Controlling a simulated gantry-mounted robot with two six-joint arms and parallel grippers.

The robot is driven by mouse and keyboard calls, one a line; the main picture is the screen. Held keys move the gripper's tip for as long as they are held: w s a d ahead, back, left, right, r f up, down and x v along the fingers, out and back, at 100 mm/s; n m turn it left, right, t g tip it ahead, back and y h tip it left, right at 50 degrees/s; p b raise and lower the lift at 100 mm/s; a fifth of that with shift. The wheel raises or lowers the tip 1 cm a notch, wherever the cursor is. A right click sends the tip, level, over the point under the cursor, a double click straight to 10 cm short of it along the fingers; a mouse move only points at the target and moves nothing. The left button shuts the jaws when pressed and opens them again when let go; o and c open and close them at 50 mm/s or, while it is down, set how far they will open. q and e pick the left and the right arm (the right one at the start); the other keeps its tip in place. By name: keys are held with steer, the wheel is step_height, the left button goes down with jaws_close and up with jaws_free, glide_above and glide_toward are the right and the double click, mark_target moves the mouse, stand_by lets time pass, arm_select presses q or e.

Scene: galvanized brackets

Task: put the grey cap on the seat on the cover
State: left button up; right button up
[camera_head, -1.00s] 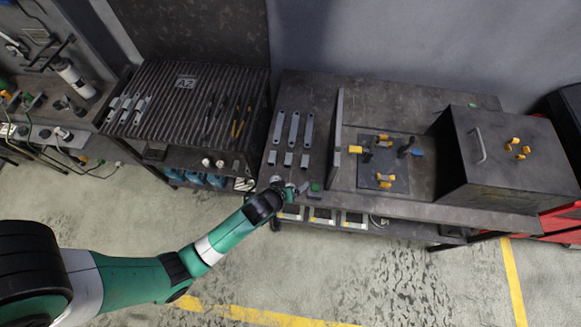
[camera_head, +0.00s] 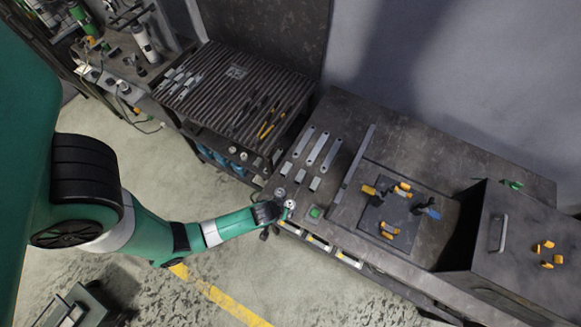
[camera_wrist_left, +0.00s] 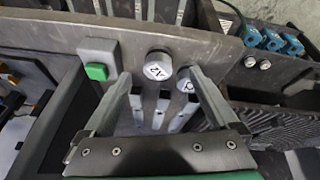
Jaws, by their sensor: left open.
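In the left wrist view two round pale-grey caps stand near the table edge, one at the middle (camera_wrist_left: 158,66) and one to its right (camera_wrist_left: 189,79); each has a dark mark on top. My left gripper (camera_wrist_left: 159,82) is open and empty, its fingers spread on either side of the middle cap, the right fingertip close to the other cap. I cannot tell whether they touch. In the head view my left gripper (camera_head: 287,207) is at the table's front edge beside the caps, which are small there. Neither the cover nor its seat can be identified for certain. My right gripper is not in view.
A green button (camera_head: 315,211) is right of the gripper. Flat metal brackets (camera_head: 317,149) lie behind it. A raised bar (camera_head: 354,168), a plate with yellow clamps (camera_head: 388,220) and a dark box with a handle (camera_head: 530,240) stand rightward. A slatted rack (camera_head: 235,85) is at left.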

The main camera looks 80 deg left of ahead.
mark_target(289, 205)
arm_select(q)
steer(key=shift+w+a+f, duration=0.1)
steer(key=shift+f, duration=0.2)
steer(key=b+x, duration=0.2)
steer(key=x, duration=0.1)
steer(key=b+x, duration=0.1)
steer(key=x, duration=0.1)
steer(key=shift+w+a+r, duration=0.25)
steer(key=shift+w, duration=0.15)
jaws_close()
